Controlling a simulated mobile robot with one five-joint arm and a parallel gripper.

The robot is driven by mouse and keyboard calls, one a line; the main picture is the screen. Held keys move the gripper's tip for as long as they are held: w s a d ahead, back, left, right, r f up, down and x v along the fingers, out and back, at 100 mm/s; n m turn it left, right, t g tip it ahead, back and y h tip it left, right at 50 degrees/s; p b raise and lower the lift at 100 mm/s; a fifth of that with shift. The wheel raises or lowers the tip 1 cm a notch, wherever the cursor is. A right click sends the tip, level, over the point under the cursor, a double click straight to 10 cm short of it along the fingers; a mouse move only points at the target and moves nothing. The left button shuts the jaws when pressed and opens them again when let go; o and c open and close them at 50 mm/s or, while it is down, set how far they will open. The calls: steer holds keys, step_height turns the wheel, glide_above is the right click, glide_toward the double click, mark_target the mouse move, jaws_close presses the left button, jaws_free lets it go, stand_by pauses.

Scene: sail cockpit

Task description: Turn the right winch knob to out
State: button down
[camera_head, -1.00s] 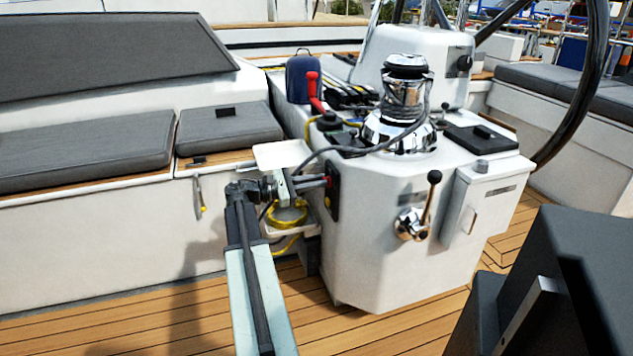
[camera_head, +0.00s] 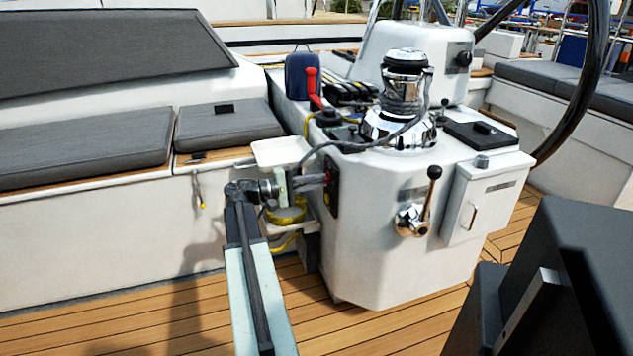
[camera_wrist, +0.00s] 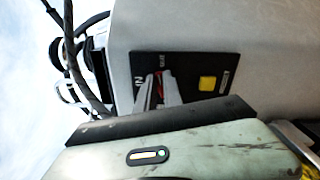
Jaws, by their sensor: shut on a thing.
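A black winch panel (camera_head: 332,195) is on the left side face of the white console. The wrist view shows the panel (camera_wrist: 190,66) close up, with a small red knob (camera_wrist: 159,88) and a yellow square (camera_wrist: 207,84) on it. My gripper (camera_wrist: 158,92) is at the panel, shut on the red knob, which shows as a thin strip between the pale fingers. In the head view my gripper (camera_head: 325,179) reaches the panel from the left; the knob is hidden there. White lettering beside the knob is partly covered, and I cannot tell where the knob points.
A white tray (camera_head: 281,151) and a coiled yellow line (camera_head: 287,215) are close around my wrist. A grey cable loops above it. The chrome winch (camera_head: 403,105) stands on the console; a lever (camera_head: 428,200) is on its front. Deck on the left is clear.

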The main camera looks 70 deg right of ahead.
steer(key=shift+f+m, duration=0.15)
steer(key=shift+m, duration=1.15)
steer(key=c, duration=1.5)
jaws_free()
steer(key=v, duration=0.7)
steer(key=shift+w+a, duration=0.25)
steer(key=shift+w, duration=0.1)
